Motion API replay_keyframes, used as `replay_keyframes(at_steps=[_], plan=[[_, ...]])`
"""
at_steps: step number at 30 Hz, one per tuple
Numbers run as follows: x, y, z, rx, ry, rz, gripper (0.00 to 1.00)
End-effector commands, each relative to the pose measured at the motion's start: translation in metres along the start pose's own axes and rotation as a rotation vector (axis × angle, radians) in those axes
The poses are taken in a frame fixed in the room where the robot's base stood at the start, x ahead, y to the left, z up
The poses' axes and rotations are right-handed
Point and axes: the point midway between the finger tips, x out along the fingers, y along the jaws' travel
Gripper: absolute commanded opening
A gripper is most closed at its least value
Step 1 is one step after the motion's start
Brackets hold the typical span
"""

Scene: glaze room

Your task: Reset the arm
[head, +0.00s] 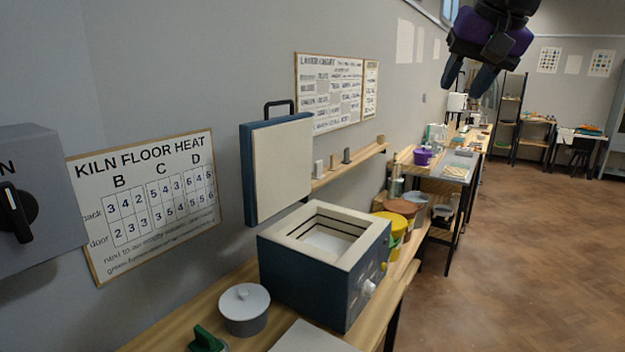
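My gripper (465,84) hangs at the top of the head view, right of centre. It has a purple and black body and two dark fingers pointing down. The fingers are apart with nothing visible between them, so it looks open and empty. It appears in the air in front of the far bench and touches nothing that I can see. The upper part of my arm is cut off by the frame's top edge.
A blue kiln (310,275) with its lid (278,170) raised stands on the wooden bench (185,318). A grey lidded pot (244,309) sits beside it. Colored buckets (397,208) stand behind. The wooden floor (520,250) at right is clear.

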Motion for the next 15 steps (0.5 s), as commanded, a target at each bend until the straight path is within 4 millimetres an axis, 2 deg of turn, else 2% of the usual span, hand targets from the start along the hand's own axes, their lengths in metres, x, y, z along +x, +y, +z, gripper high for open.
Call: replay_keyframes(at_steps=[1, 7, 15], plan=[[-0.002, 0.013, 0.019, -0.016, 0.004, 0.013, 0.40], [0.003, 0.061, 0.090, -0.094, 0.011, 0.063, 0.40], [0.026, 0.117, 0.187, -0.198, 0.009, 0.124, 0.40]])
